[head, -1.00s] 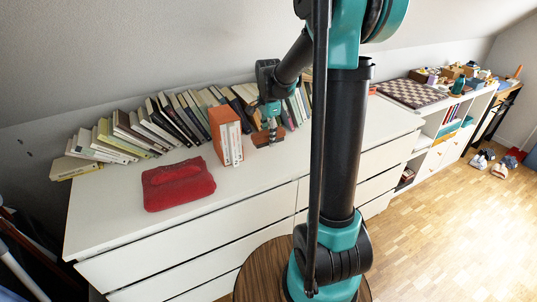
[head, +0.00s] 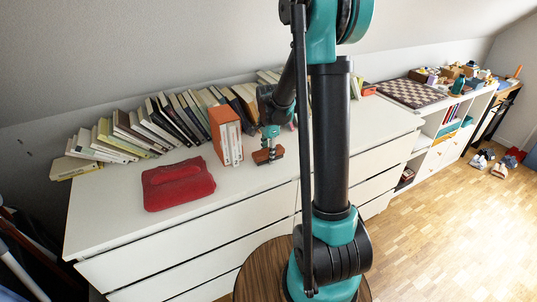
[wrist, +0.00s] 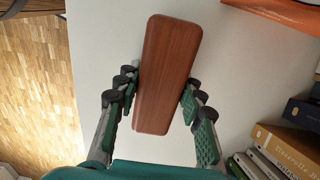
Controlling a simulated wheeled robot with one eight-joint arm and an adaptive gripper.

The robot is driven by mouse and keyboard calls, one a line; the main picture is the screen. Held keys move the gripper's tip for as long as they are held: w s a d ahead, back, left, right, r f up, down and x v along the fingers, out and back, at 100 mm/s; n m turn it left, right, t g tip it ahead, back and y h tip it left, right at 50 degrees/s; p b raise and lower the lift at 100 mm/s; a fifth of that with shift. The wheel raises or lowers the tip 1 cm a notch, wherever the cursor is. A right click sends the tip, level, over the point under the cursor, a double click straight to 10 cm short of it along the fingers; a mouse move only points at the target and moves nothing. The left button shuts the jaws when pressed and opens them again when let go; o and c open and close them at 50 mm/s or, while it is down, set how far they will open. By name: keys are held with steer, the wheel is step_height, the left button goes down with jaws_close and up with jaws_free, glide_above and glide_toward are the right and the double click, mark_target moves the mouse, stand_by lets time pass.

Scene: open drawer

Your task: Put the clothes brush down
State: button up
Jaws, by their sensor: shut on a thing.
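The clothes brush (head: 265,156) is a reddish-brown wooden block with rounded edges. In the head view it is at the white dresser top, just right of the orange box file. It also fills the middle of the wrist view (wrist: 170,60), lying lengthwise and slightly tilted in the picture. My gripper (head: 271,146) points down at it from above, shut on its two long sides. The fingers also show in the wrist view (wrist: 160,90), one on each side of the brush. The brush's underside is hidden, so I cannot tell whether it touches the dresser.
The white dresser top (head: 235,190) is clear in front of the brush. The orange box file (head: 218,135) stands close on the left, with a folded red cloth (head: 178,185) beyond it. A leaning row of books (head: 150,125) lines the wall.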

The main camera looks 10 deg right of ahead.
steer(key=o, duration=1.1)
steer(key=shift+f, duration=0.1)
step_height(320, 180, up, 12)
steer(key=s+d+f+n+t, duration=0.1)
steer(key=s+f+n, duration=0.2)
steer(key=s, duration=0.4)
steer(key=s+d+f+n+t, duration=0.1)
steer(key=s+f+n, duration=0.2)
steer(key=s+n, duration=0.3)
steer(key=s+d+f+n+t, duration=0.2)
steer(key=s+f+n, duration=0.2)
steer(key=s, duration=0.5)
steer(key=shift+n, duration=0.7)
